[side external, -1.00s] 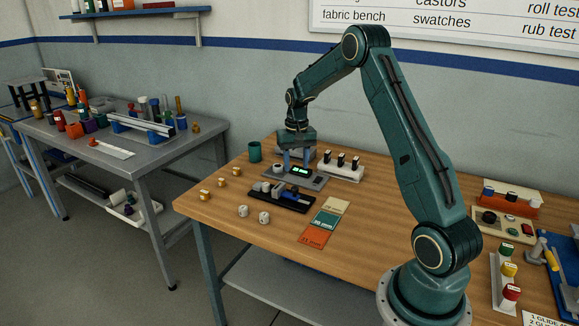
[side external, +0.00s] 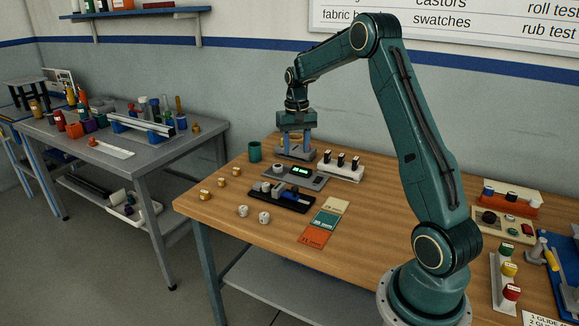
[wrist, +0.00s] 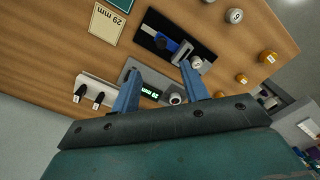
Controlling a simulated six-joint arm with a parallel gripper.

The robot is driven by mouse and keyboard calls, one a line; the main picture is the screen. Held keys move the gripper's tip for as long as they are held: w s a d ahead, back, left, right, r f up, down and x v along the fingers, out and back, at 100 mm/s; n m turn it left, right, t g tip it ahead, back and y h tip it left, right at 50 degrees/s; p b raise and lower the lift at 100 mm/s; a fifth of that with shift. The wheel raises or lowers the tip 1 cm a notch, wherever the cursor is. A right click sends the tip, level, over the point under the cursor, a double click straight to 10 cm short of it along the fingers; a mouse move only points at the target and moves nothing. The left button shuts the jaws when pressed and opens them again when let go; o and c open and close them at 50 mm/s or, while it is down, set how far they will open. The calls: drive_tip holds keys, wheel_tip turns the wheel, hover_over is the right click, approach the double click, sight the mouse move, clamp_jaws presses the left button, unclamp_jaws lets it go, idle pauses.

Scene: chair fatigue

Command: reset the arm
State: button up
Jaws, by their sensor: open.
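My arm reaches from its base at the right over the wooden table (side external: 380,215). My gripper (side external: 296,152) points down over the back part of the table, beside the grey device with a lit green display (side external: 300,171). In the wrist view my gripper (wrist: 157,75) has its two blue fingers spread apart with nothing held between them. The grey device (wrist: 132,78) shows behind and between the fingers in that view. Whether the fingertips touch anything is hard to tell.
A green cup (side external: 254,151), a white rack with black-topped pieces (side external: 341,166), a black tray (side external: 283,196) and coloured cards (side external: 313,236) stand nearby. Small orange pieces (side external: 205,195) and white pieces (side external: 264,217) lie at the left. Bare wood lies right of the cards.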

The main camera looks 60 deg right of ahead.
drive_tip(key=s+a+r+n+t, duration=0.15)
drive_tip(key=s+a+r, duration=0.25)
drive_tip(key=a+r, duration=0.4)
drive_tip(key=s+a+r+n+t, duration=0.1)
drive_tip(key=s+a+r+n, duration=0.3)
drive_tip(key=a, duration=0.5)
drive_tip(key=s+a+n+t, duration=0.3)
drive_tip(key=s+a, duration=0.9)
drive_tip(key=s, duration=0.4)
drive_tip(key=shift+s+a+r, duration=0.25)
drive_tip(key=shift+a+r, duration=0.1)
drive_tip(key=shift+r, duration=0.05)
